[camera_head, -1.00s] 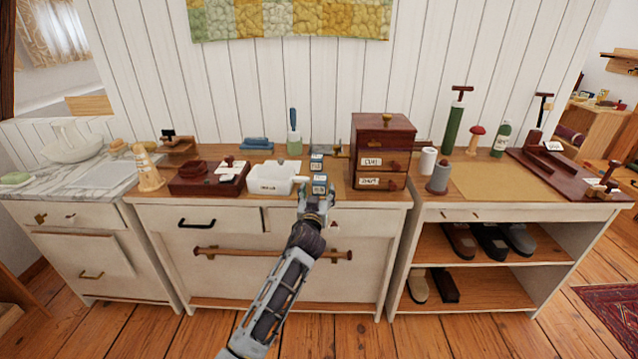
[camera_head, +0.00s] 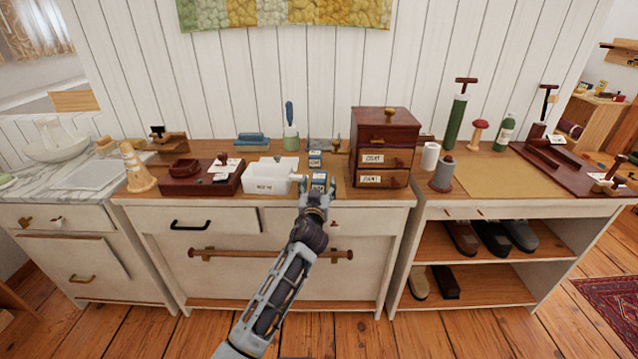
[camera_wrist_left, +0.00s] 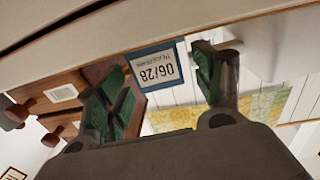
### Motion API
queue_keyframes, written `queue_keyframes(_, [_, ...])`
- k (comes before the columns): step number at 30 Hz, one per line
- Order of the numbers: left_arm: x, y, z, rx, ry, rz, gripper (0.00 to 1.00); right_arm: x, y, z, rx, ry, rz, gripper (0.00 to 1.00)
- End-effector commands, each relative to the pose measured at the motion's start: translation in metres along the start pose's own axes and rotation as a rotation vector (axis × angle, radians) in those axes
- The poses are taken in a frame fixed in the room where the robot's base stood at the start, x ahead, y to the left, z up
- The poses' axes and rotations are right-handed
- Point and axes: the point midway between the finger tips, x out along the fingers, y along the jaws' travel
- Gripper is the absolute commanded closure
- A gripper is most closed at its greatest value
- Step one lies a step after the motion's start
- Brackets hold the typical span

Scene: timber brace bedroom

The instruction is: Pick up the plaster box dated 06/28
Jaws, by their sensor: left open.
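A small blue box with a white label reading 06/28 (camera_wrist_left: 155,66) appears upside down in the left wrist view, between and beyond my fingertips. In the head view a near blue box (camera_head: 319,179) stands at the cabinet's front edge, just past my left gripper (camera_head: 316,200). Another blue box (camera_head: 315,160) stands behind it; I cannot read either date there. My left gripper, also in the wrist view (camera_wrist_left: 158,80), is open and empty, with one green-padded finger on each side of the box. My right gripper is not in view.
A white bin (camera_head: 268,178) stands close left of the boxes, and a dark red drawer chest (camera_head: 385,140) close right. A green-based brush (camera_head: 291,138) stands behind.

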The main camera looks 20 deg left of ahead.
Motion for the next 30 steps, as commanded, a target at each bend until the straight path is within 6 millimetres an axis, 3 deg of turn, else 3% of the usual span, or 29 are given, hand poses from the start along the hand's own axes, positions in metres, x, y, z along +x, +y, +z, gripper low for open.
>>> queue_keyframes(2, [0.0,0.0,0.0,0.0,0.0,0.0,0.32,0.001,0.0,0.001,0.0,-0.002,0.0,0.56])
queue_keyframes(14, [0.0,0.0,0.0,0.0,0.001,0.0,0.82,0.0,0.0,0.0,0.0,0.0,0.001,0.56])
queue_keyframes(23, [0.0,0.0,-0.002,-0.001,0.001,0.0,0.82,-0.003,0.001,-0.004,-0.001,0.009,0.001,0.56])
queue_keyframes(30, [0.0,0.0,-0.021,-0.002,0.003,0.0,0.82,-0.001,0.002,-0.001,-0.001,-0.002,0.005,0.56])
